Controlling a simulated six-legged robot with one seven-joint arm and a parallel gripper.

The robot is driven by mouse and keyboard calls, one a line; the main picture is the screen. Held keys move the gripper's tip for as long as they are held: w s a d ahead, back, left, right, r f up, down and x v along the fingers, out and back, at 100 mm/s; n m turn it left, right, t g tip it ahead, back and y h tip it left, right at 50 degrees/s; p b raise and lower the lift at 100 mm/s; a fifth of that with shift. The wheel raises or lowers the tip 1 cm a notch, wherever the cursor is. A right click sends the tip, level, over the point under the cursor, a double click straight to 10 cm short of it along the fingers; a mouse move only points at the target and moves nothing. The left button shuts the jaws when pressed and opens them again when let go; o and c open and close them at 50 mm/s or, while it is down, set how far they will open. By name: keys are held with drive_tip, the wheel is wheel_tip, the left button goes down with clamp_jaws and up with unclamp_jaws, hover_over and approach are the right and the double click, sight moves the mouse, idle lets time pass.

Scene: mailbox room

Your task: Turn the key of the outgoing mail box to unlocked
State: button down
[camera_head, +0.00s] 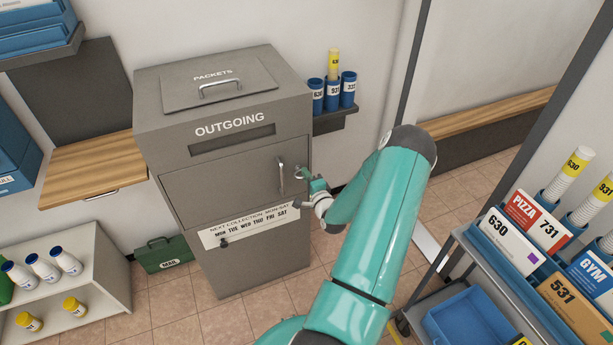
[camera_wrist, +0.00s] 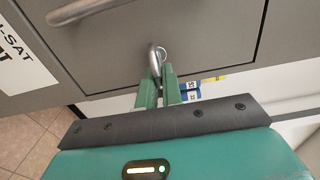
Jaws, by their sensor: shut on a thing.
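The grey outgoing mail box (camera_head: 225,170) stands in the middle of the body camera view, its front door closed. A door handle (camera_head: 281,175) is on the right part of the door and shows at the top left of the wrist view (camera_wrist: 90,10). The metal key (camera_wrist: 153,58), with a ring, sits in the door right of the handle. My gripper (camera_wrist: 158,75) has its green fingers shut on the key's outer end. In the body camera view my gripper (camera_head: 312,182) is at the door's right edge. The key's exact turn angle is hard to tell.
A collection-times strip (camera_head: 250,225) runs below the door. Blue tube holders (camera_head: 332,92) sit on a shelf at the box's right. A cart with parcels (camera_head: 520,235) stands at the right. A green case (camera_head: 163,254) and a low shelf (camera_head: 110,270) are at the left.

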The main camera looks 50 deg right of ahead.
idle(0.3)
drive_tip(key=c, duration=1.6)
unclamp_jaws()
drive_tip(key=shift+o, duration=0.2)
drive_tip(key=v, duration=1.4)
drive_tip(key=shift+d, duration=0.1)
